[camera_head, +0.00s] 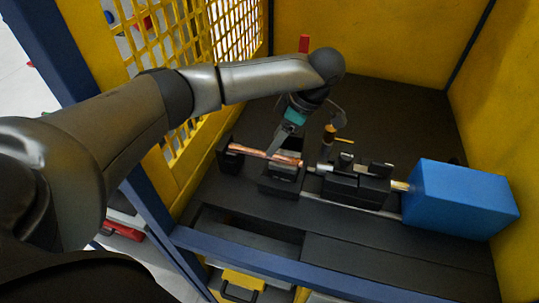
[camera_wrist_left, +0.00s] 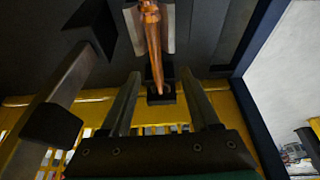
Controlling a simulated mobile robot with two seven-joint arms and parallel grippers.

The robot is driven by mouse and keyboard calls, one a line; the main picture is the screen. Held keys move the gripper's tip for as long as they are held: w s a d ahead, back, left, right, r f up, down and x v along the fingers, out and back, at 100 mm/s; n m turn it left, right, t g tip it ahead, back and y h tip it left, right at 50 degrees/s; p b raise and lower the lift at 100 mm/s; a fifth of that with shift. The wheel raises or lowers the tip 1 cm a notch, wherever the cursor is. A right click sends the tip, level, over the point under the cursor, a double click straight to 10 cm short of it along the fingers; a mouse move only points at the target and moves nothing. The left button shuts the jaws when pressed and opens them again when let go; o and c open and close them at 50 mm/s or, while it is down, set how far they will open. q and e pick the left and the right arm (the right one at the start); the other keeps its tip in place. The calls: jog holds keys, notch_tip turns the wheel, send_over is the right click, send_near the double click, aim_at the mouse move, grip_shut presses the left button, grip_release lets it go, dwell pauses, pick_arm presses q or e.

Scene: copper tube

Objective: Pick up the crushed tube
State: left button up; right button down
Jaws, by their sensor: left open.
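The copper tube (camera_head: 262,153) lies level in the black fixture, its left end at a small black end block (camera_head: 228,152) and its right part over a black clamp block (camera_head: 284,177). In the left wrist view the tube (camera_wrist_left: 154,45) runs from pale metal jaws (camera_wrist_left: 168,25) at the top to the dark end block (camera_wrist_left: 161,95), narrowing towards that block. My left gripper (camera_head: 275,149) is open and empty, above and close to the tube. In the wrist view its fingers (camera_wrist_left: 160,80) stand either side of the tube's lower end; contact cannot be told. My right gripper is not in view.
A black slide unit (camera_head: 357,187) and a blue box (camera_head: 461,199) stand right of the tube on the dark bench. Yellow walls and mesh (camera_head: 236,35) enclose the bench. A blue frame bar (camera_head: 290,265) crosses the front. Dark floor behind the fixture is mostly clear.

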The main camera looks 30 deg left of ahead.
pick_arm(q)
jog(key=shift+w+p+x, duration=0.1)
jog(key=shift+p+x, duration=0.05)
jog(key=shift+x, duration=1.3)
jog(key=shift+w+p+x, duration=0.15)
jog(key=shift+x, duration=1.3)
grip_shut()
